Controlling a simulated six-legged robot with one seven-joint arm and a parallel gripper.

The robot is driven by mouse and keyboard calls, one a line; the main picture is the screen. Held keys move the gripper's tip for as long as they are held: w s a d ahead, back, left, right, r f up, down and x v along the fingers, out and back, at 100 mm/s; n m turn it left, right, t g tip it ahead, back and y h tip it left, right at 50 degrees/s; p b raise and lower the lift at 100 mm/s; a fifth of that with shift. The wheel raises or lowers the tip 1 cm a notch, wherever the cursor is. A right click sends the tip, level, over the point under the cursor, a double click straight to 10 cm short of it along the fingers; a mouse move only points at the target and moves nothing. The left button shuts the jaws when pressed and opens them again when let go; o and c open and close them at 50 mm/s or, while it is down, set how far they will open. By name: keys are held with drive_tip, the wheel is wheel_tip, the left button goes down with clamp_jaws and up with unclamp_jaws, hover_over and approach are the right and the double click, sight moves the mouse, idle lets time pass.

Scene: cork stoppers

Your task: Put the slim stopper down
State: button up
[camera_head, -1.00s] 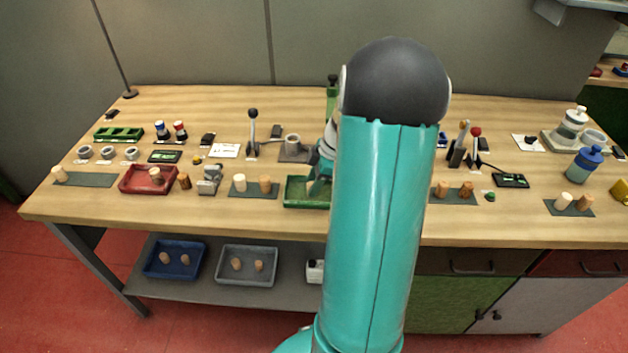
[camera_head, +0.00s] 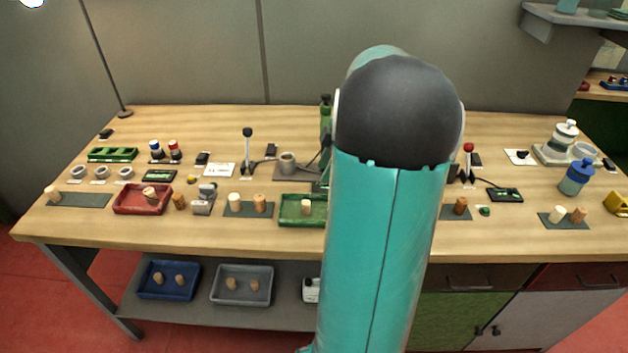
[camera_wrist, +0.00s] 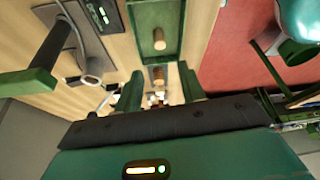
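A light-brown stopper (camera_head: 306,208) stands in the green tray (camera_head: 288,222), just left of my arm in the head view. The wrist view shows a stopper (camera_wrist: 158,40) in the green tray (camera_wrist: 135,22) too, clear of my fingers. I cannot tell by size whether it is the slim one. My gripper (camera_wrist: 159,80) has its two green fingers apart, with nothing held between them; stoppers farther off on the bench show through the gap. In the head view my gripper is hidden behind my arm.
A dark mat with a pale stopper (camera_head: 235,202) and a brown one (camera_head: 259,203) lies left of the green tray. A red tray (camera_head: 127,207) is farther left. A grey cup (camera_head: 287,163) and a tall green post (camera_head: 326,115) stand behind the green tray.

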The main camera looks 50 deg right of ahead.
drive_tip(key=w+a+r+m+h, duration=0.1)
drive_tip(key=w+a+r+m, duration=0.2)
drive_tip(key=a, duration=0.8)
drive_tip(key=s+a+r+m+t, duration=0.1)
drive_tip(key=s+a+m, duration=0.1)
drive_tip(key=a, duration=0.6)
drive_tip(key=s+a+r+m+h, duration=0.1)
drive_tip(key=s+a, duration=0.3)
drive_tip(key=a, duration=0.5)
drive_tip(key=s+a+r+m+t+h, duration=0.1)
drive_tip(key=s+a+r+m, duration=0.2)
drive_tip(key=a, duration=0.5)
drive_tip(key=shift+s+a+m+t, duration=0.15)
drive_tip(key=shift+a+m+t, duration=0.05)
drive_tip(key=shift+m+t, duration=0.1)
